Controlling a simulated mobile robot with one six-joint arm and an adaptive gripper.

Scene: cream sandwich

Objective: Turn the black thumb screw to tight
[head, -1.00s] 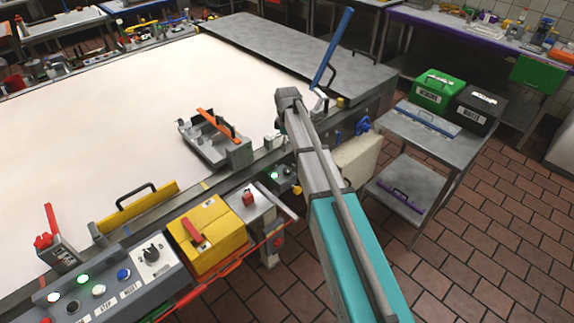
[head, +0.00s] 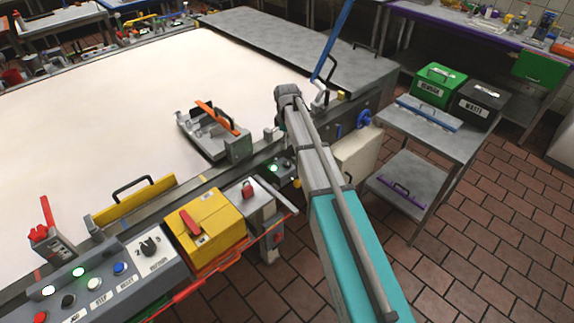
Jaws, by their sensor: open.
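I cannot make out a black thumb screw with certainty in the head view. It may be hidden behind my arm or be too small to tell. My arm reaches up from the bottom right to the right-hand rail of the big pale table (head: 110,110). The wrist end of my arm is over that rail, close to the foot of a blue lever (head: 332,45). A black selector knob (head: 149,247) sits on the grey control panel (head: 185,284) at the lower left.
A grey bracket tray with an orange bar (head: 217,118) stands left of my arm. A yellow box (head: 206,235) is on the front edge. A blue knob (head: 363,118) is right of the arm.

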